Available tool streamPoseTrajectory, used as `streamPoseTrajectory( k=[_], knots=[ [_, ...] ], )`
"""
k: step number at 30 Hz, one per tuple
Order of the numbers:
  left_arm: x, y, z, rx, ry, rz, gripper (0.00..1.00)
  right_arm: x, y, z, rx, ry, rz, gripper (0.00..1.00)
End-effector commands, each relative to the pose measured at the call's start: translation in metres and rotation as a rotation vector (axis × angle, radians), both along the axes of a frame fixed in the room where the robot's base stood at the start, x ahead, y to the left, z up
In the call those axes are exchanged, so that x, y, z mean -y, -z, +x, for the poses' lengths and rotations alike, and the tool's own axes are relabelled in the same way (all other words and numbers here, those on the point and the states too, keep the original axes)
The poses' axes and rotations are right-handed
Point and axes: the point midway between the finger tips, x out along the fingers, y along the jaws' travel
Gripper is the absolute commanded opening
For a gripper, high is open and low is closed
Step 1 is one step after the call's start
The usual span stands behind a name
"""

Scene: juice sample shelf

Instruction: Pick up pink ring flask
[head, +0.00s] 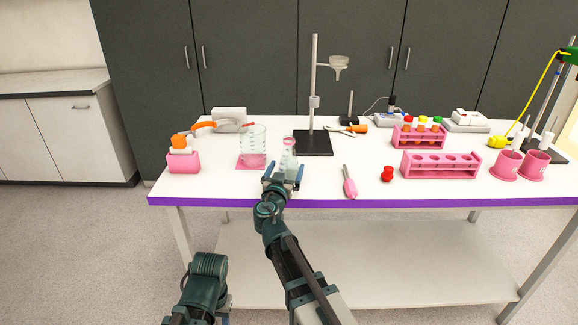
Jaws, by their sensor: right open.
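A small clear flask with a pink ring (289,146) stands upright near the front edge of the white table, right of a large beaker. My right gripper (284,168) is open at the front edge, directly in front of the flask. The gripper hides the flask's lower part. I cannot tell whether the flask is between the fingers. Part of my left arm shows at the lower left, but its gripper is not in view.
The beaker (253,140) stands close on the left on a pink mat (241,164). A stand with a black base (313,145) is behind right. A pink-handled tool (349,187) and red item (387,174) lie right. Pink racks (440,170) stand farther right.

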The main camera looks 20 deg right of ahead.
Motion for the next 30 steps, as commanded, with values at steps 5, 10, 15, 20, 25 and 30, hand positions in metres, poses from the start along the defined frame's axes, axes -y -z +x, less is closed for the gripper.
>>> streamPoseTrajectory(
  k=[5,10,15,20,25,30],
  knots=[
    [0.000,0.000,0.000,0.000,0.000,0.000,0.50,0.011,0.000,0.023,0.000,0.001,0.000,1.00],
    [0.000,0.000,0.000,0.000,0.000,0.000,0.50,0.012,0.000,0.023,0.000,0.000,0.000,1.00],
    [0.000,0.000,0.000,0.000,0.000,0.000,0.50,0.012,0.000,0.023,0.000,0.000,0.000,0.80],
    [0.000,0.000,0.000,0.000,0.000,0.000,0.50,0.012,0.000,0.023,0.000,0.000,0.000,0.51],
    [0.000,0.000,0.000,0.000,0.000,0.000,0.50,0.012,0.000,0.023,0.000,0.000,0.000,0.21],
    [0.000,0.000,0.000,0.000,0.000,0.000,0.50,0.012,-0.001,0.023,0.000,0.000,-0.001,0.00]
  ],
)
